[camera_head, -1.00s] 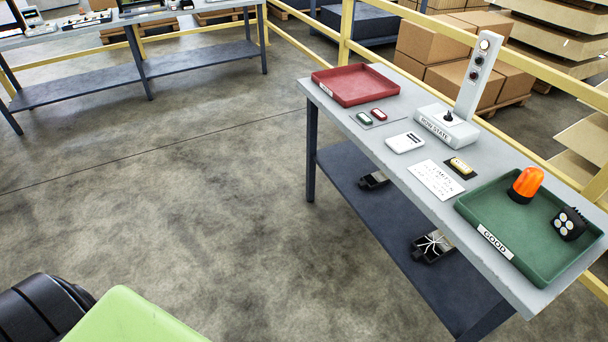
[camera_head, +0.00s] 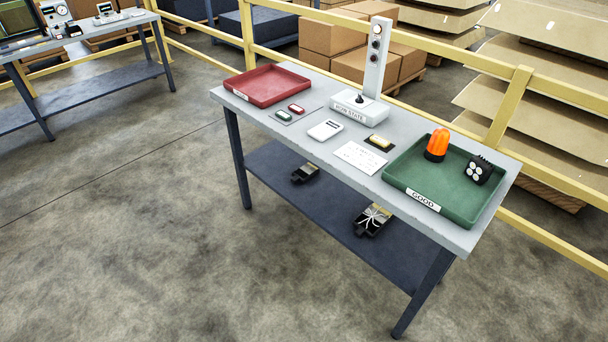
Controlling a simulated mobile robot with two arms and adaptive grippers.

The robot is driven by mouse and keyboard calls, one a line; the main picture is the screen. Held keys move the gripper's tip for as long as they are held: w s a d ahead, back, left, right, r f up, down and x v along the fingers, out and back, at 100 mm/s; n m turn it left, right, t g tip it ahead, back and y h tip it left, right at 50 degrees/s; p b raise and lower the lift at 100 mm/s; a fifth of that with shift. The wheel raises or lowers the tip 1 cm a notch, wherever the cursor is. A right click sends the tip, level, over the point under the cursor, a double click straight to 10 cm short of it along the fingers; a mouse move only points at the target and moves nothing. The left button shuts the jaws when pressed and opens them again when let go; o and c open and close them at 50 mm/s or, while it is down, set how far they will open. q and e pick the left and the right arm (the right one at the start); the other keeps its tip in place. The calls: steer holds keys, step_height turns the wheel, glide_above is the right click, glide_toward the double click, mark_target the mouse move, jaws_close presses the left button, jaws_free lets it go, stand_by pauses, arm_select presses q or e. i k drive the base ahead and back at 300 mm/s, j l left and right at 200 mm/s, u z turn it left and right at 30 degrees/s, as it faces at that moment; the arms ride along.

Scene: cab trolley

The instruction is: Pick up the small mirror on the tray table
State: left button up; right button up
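I cannot make out a small mirror in this view. A grey table (camera_head: 295,152) stands right of the middle with two trays on it. The red tray (camera_head: 267,88) at its far left end is empty. The green tray (camera_head: 445,195), labelled GOOD, is at its right end and holds an orange beacon (camera_head: 437,146) and a black lamp with several round lenses (camera_head: 478,170). Neither of my grippers is in view.
A dark lower shelf (camera_head: 330,205) holds two black items. Yellow rails (camera_head: 500,110) run behind. The floor (camera_head: 120,240) in front is clear.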

mark_target(305, 172)
steer(key=z, duration=0.2)
steer(key=i+j+z, duration=0.25)
steer(key=z, duration=0.25)
steer(key=i+j+z, duration=0.15)
steer(key=j+z, duration=0.35)
